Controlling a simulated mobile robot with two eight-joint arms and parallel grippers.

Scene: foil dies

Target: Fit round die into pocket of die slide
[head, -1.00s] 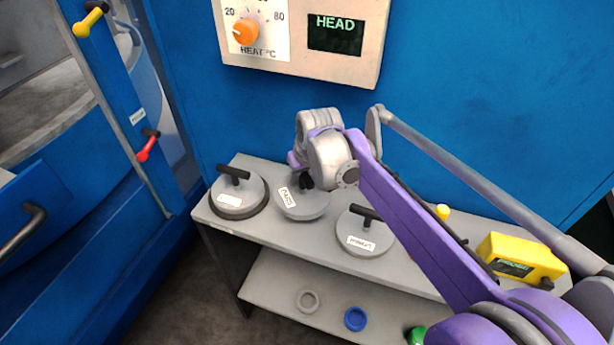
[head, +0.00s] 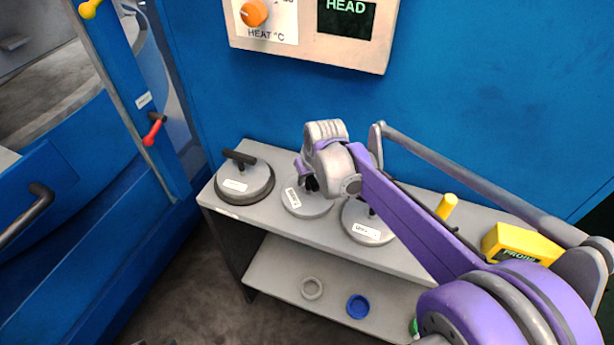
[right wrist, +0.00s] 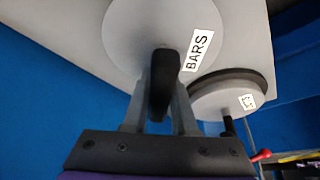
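Three round grey dies with black T-handles are at the shelf top: a left die (head: 258,190), a middle die (head: 318,208) and a right die (head: 362,236). The middle die's label reads BARS in the right wrist view (right wrist: 125,35). The other labels are too small to read. My right gripper (right wrist: 162,100) is shut on the BARS die's handle, one finger on each side. In the head view my right gripper (head: 311,184) is above that die and partly hides it. I cannot make out the slide's pocket. My left gripper is not in view.
The grey shelf unit (head: 225,212) stands against a blue wall. Its lower shelf holds a grey ring (head: 312,288) and a blue ring (head: 357,306). A yellow box (head: 520,243) is at the right. A blue machine with a black handle (head: 30,212) is at the left.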

